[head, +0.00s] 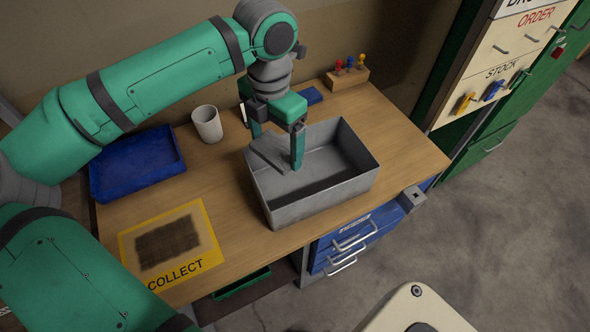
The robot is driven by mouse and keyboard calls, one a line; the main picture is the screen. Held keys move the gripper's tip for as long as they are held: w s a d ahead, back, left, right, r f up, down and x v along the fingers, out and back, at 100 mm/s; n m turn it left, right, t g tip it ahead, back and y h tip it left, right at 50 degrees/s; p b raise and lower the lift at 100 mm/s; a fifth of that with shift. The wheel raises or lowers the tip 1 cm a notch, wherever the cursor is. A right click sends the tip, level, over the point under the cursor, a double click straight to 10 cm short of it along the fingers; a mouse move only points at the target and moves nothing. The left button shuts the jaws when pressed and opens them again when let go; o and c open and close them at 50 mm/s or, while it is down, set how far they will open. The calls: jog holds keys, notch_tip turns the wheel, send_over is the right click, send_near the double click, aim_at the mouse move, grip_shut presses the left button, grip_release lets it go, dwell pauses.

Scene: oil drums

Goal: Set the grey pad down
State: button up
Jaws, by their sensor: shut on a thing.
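My gripper (278,150) reaches down into an open grey metal bin (330,198) on the wooden bench. It is shut on a flat grey pad (268,154), which shows between the fingers at the left side of the bin. The pad looks tilted. Its lower edge is hard to tell from the bin's grey inside, so I cannot tell whether it touches the floor or wall.
A yellow-bordered COLLECT mat (203,262) with a dark square lies at front left. A blue tray (135,165), a white cup (207,124) and a wooden holder (347,78) with coloured pegs stand behind. The bench (405,150) is clear right of the bin.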

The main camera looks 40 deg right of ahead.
aim_at(279, 193)
jog(key=shift+w+f, duration=0.2)
jog(key=shift+f, duration=0.15)
notch_tip(279, 193, down, 17)
jog(key=shift+f, duration=0.1)
jog(key=shift+f, duration=0.15)
jog(key=o, duration=0.9)
notch_tip(279, 193, up, 12)
jog(key=shift+r, duration=0.15)
dwell(0.6)
